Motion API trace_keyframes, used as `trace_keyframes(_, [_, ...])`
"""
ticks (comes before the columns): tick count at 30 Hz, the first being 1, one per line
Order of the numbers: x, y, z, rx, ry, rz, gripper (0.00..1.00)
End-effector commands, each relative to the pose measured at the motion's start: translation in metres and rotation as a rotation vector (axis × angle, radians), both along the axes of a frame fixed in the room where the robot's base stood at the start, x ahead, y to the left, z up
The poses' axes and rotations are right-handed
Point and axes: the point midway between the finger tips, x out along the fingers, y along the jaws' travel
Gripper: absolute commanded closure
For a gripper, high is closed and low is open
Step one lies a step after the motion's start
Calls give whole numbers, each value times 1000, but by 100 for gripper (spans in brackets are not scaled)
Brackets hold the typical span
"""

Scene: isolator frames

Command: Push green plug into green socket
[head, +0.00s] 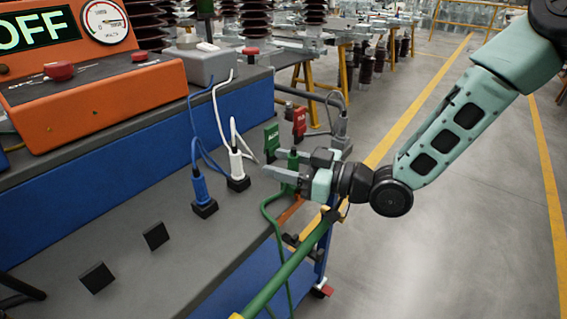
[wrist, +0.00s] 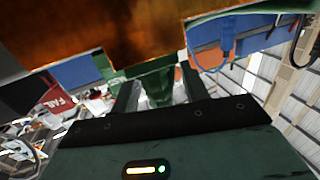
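My gripper (head: 278,168) is at the far right end of the grey bench top, its fingers pointing left. A green plug (head: 292,160) stands upright at the fingers, with a green cable (head: 267,212) looping down. In the wrist view a green body, which looks like the plug (wrist: 157,82), lies between my two fingers (wrist: 158,92), with light gaps beside its lower part. I cannot tell whether the fingers press on it. The green socket cannot be made out; the gripper covers that area.
A blue plug (head: 199,184) and a white plug (head: 236,163) stand in black sockets. Two black blocks (head: 155,236) (head: 97,277) lie nearer. Green (head: 271,138) and red (head: 299,122) tags stand behind my gripper. An orange OFF box (head: 95,95) is left. A green rail (head: 285,270) runs along the front.

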Motion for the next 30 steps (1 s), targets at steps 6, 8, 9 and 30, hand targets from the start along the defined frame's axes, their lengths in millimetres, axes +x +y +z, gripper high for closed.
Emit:
trace_keyframes(6, [0,-1,0,0,0,0,55])
trace_keyframes(8, [-1,-3,0,-1,0,0,55])
trace_keyframes(9, [-2,-6,0,-1,-1,-1,55])
trace_keyframes(30, [-58,-138,0,0,2,-5,55])
